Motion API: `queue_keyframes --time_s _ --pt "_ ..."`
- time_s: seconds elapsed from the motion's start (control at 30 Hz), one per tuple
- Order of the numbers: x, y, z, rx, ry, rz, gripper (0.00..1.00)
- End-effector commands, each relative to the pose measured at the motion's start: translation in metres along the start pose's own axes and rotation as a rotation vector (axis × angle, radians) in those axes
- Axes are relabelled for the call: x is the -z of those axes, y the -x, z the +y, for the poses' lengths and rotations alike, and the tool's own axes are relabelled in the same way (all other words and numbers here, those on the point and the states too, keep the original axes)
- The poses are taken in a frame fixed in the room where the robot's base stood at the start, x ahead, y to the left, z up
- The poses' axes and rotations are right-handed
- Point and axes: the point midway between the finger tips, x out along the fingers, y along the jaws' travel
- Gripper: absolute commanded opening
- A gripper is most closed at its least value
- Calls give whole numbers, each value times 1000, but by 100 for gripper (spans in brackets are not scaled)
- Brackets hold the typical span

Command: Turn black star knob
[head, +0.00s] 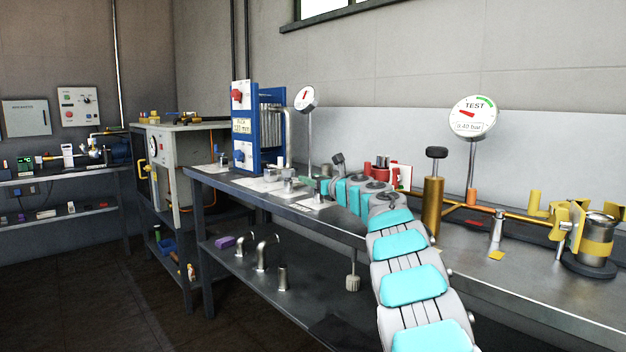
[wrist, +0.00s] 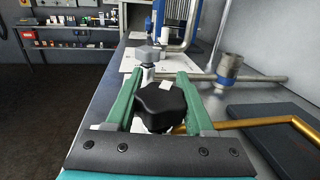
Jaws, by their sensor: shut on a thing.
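The black star knob (wrist: 163,104) sits between the two green fingers of my gripper (wrist: 158,78) in the wrist view. The fingers are closed against it from left and right. The knob's underside and stem are mostly hidden. In the head view my gripper (head: 323,185) is over the bench at the far end of my arm, and the star knob cannot be made out there.
A brass pipe (wrist: 255,123) and a metal fitting (wrist: 229,68) lie to the right. A blue plate unit (head: 243,125) stands behind on the bench. Left of the bench is open floor.

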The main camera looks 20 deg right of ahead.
Motion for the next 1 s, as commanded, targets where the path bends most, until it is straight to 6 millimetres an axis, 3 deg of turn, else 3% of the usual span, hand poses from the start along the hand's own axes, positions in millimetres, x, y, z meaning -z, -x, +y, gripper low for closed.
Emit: queue_keyframes --time_s 0.27,0.3,0.57,1.0 --pt "-4 0 0 1 1 -5 0" --pt "-4 0 0 1 1 -5 54" --pt "-2 0 0 2 0 -3 83" --pt "2 8 -1 4 -2 0 83"
